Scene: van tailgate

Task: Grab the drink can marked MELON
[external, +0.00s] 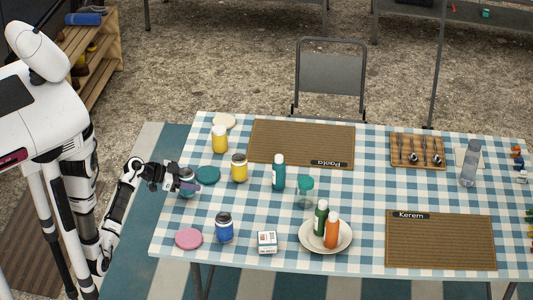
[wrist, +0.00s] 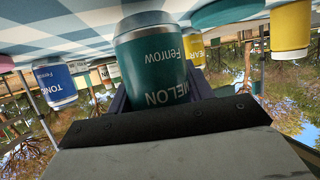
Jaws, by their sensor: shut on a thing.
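The MELON can (wrist: 152,68) is dark teal with a pale rim and the words "MELON" and "Fenrow". In the wrist view it fills the upper middle, upside down in the picture, between the fingers of my gripper (wrist: 160,98). In the external view my gripper (external: 182,185) is at the left edge of the checked table, shut around the can (external: 187,189), which is partly hidden by the fingers. The can looks upright at the tabletop; I cannot tell whether it still touches the cloth.
A blue can marked TONIC (external: 225,228) stands nearby, and yellow cans (external: 239,168) stand behind. A teal disc (external: 208,175) lies close to my gripper, and a pink disc (external: 189,238) lies at the front. A plate (external: 309,238) holds two bottles. Placemats lie farther right.

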